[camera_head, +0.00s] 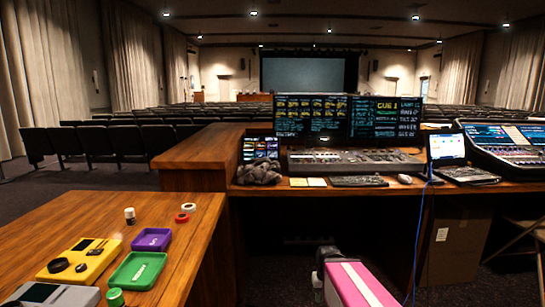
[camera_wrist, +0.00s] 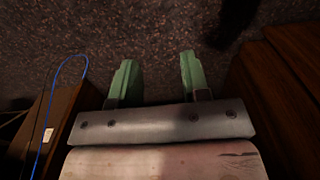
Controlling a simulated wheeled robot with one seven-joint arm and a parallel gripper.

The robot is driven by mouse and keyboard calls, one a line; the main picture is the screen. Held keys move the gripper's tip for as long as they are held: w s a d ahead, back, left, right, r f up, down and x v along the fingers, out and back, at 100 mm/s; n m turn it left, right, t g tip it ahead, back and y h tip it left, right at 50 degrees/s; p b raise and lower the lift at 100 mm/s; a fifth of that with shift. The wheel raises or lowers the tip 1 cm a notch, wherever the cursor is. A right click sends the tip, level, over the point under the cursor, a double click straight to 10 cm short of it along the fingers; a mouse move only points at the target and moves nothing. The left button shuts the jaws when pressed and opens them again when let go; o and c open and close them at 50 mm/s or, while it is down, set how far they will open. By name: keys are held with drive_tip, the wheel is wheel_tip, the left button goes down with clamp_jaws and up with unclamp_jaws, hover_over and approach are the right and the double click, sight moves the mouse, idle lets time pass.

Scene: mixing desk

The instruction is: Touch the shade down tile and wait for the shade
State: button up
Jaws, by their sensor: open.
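A small panel with coloured tiles on its screen (camera_head: 261,148) stands on the mixing desk, left of the wide monitors. Its tile labels are too small to read, so I cannot tell which tile is shade down. My gripper's two green fingers (camera_wrist: 157,78) are apart with nothing between them in the wrist view. Dark carpet shows beyond them. My pink arm is low in the head view, in front of the desk and well short of the panel. The fingers are not clear in the head view.
A grey crumpled cloth (camera_head: 260,173) lies just below the panel. A mixing console (camera_head: 340,161), a keyboard (camera_head: 358,181) and a laptop (camera_head: 446,147) are to its right. A wooden side table (camera_head: 95,210) at left holds a green tray (camera_head: 137,270). A blue cable (camera_head: 420,225) hangs off the desk.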

idle(0.4)
clamp_jaws()
idle(1.5)
